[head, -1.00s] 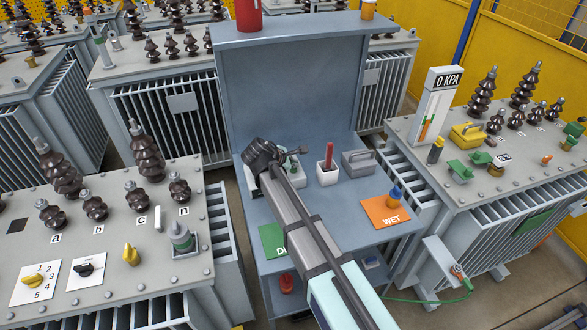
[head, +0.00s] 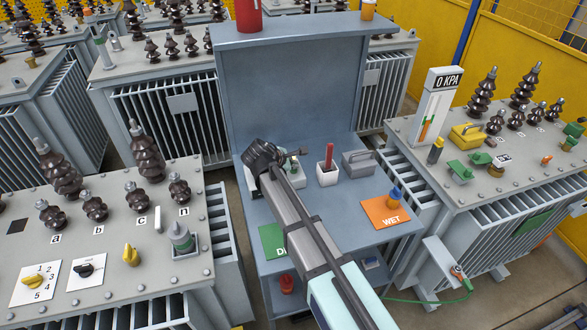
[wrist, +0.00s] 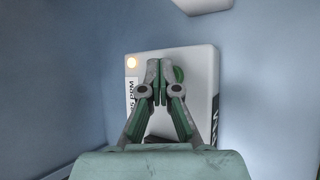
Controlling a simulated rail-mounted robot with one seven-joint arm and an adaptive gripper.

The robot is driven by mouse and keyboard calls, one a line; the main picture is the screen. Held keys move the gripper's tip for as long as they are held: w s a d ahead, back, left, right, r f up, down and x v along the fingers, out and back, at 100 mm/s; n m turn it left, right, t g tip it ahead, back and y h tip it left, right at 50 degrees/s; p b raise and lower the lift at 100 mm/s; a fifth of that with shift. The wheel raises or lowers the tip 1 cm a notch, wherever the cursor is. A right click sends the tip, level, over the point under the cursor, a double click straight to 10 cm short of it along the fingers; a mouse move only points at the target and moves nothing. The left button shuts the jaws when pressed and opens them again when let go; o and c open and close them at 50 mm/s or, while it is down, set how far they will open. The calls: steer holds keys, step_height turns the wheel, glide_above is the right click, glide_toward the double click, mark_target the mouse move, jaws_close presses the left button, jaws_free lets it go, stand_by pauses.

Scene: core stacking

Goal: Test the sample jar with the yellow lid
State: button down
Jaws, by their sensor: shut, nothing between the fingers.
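My gripper (head: 298,153) is over the back left of the grey-blue bench in the head view. In the wrist view its fingers (wrist: 160,66) are together and empty. They are in front of a white tester box (wrist: 204,95) with a "PPM" label, a lit lamp (wrist: 131,62) and a green round part (wrist: 179,74) just right of the fingertips. I cannot tell whether the fingertips touch it. The tester (head: 298,179) is mostly hidden by my arm in the head view. I cannot make out a jar with a yellow lid for certain.
A white cup (head: 327,177) with a red item and a grey handled box (head: 358,164) stand right of the tester. A blue-topped jar (head: 394,197) stands on the orange WET mat (head: 376,213). A green mat (head: 271,241) is front left. A red jar (head: 286,283) is below.

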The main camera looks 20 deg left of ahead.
steer(key=shift+r+p, duration=0.45)
steer(key=shift+r, duration=0.3)
steer(key=shift+r+p, duration=1.65)
steer(key=shift+r, duration=0.9)
